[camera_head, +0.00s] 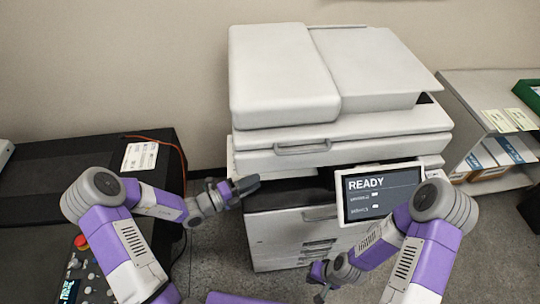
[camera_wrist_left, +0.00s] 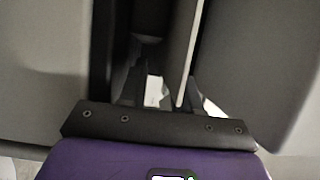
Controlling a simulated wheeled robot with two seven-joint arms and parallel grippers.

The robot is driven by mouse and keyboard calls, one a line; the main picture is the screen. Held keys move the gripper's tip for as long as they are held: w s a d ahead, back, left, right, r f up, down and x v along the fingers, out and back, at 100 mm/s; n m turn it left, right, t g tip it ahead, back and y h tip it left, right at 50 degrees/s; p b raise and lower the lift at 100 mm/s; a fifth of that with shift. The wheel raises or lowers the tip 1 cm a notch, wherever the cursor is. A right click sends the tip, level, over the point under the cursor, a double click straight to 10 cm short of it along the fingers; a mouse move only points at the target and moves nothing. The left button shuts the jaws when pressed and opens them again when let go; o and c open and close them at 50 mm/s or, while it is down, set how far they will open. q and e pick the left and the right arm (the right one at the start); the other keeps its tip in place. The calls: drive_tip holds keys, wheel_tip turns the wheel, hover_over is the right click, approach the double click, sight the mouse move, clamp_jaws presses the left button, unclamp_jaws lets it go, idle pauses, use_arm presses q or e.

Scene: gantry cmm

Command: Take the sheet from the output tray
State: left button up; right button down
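The grey-white copier (camera_head: 340,125) stands in the middle of the head view. Its output tray is the dark recess (camera_head: 292,190) under the upper body, partly hidden by the screen. My left gripper (camera_head: 248,186) is at the left end of this recess. In the left wrist view my left gripper (camera_wrist_left: 160,88) is open, its dark fingers apart. A thin pale strip (camera_wrist_left: 188,50), perhaps the sheet's edge, runs down between the fingers, nearer the right one. The sheet cannot be made out in the head view. My right gripper (camera_head: 320,280) is low in front of the copier, its fingers too small to judge.
A screen (camera_head: 378,190) reading READY juts from the copier's front right. A dark bench (camera_head: 50,175) stands at the left, with a red button (camera_head: 81,242) on a panel near it. A shelf (camera_head: 480,85) with papers is at the right. Grey floor is open below.

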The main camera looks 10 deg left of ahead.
use_arm(q)
drive_tip(key=shift+w, duration=0.1)
clamp_jaws()
drive_tip(key=shift+r, duration=0.1)
idle(0.3)
